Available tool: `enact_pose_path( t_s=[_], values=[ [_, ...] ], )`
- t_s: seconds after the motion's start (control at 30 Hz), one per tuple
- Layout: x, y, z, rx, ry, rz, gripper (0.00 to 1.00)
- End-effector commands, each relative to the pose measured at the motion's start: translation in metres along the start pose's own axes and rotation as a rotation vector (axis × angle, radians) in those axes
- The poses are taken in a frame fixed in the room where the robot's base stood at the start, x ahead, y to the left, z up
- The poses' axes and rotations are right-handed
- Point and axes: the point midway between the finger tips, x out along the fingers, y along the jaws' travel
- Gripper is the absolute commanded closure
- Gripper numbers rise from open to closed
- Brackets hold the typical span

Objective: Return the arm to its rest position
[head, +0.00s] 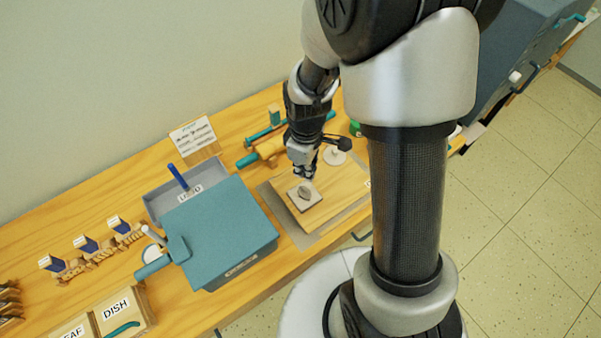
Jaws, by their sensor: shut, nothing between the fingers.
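My gripper (304,176) is shut with nothing in it. It points down over the wooden board (335,190) on the bench, in the middle of the head view. Just below its tips is a small grey lump (305,192) on a pale square tile (296,201). I cannot tell whether the fingertips touch the lump or hover above it. My arm reaches out from the upper right and hides part of the bench and board.
A blue-teal box (220,225) with a grey tray (160,203) stands left of the board. Labelled wooden bins (128,300) are at the lower left. Tiled floor (530,220) is open at right.

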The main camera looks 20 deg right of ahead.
Motion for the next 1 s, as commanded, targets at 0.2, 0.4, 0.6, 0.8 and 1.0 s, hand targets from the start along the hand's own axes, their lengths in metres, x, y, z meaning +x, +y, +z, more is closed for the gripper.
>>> enact_pose_path(
  t_s=[0.2, 0.4, 0.6, 0.8, 1.0],
  values=[
    [0.0, 0.0, 0.0, 0.0, 0.0, 0.0, 1.0],
    [-0.03, -0.001, 0.001, 0.059, 0.027, 0.028, 1.0],
    [-0.109, -0.016, 0.015, 0.253, 0.105, 0.091, 1.0],
    [-0.176, -0.046, 0.043, 0.47, 0.201, 0.139, 1.0],
    [-0.219, -0.082, 0.075, 0.672, 0.303, 0.167, 1.0]
  ],
)
